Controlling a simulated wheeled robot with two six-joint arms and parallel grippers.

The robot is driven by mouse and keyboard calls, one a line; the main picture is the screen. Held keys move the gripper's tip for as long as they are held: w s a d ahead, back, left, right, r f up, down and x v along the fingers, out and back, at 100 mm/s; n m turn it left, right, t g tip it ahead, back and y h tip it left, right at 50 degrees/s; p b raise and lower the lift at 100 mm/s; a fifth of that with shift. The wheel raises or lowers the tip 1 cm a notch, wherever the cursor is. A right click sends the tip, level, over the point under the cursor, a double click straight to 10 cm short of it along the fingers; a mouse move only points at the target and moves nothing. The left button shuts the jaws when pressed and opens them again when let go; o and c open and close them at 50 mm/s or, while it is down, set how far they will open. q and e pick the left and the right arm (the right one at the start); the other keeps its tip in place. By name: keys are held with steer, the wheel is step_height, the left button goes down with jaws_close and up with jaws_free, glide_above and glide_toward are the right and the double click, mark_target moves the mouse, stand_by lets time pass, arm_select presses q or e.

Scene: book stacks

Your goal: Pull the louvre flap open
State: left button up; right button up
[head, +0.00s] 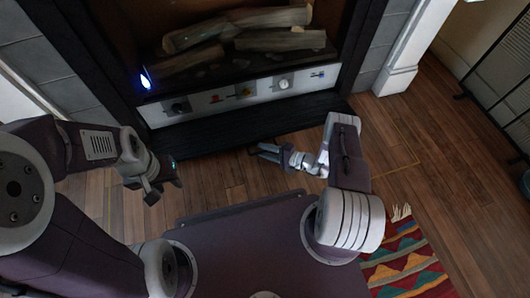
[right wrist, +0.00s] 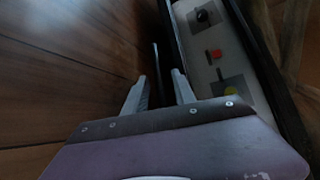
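The louvre flap (head: 240,122) looks like the dark ribbed panel along the bottom of the fireplace, under the pale control strip; it appears closed, though I cannot be sure. My right gripper (head: 263,152) is just in front of the flap, low over the floor, with its fingers pointing left. In the right wrist view its two fingers (right wrist: 160,92) are apart, and a thin dark bar (right wrist: 156,64) shows in line with the gap between them. I cannot tell whether they touch it. My left gripper (head: 163,184) hangs at the left, away from the flap; its fingers are dark and unclear.
The control strip (head: 240,94) carries several knobs and buttons, with a blue light (head: 145,80) at its left. Logs (head: 240,35) lie in the fireplace above. A striped rug (head: 408,262) lies at the lower right. Wooden floor (head: 400,130) is clear at the right.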

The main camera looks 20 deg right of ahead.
jaws_close()
stand_by(1.4)
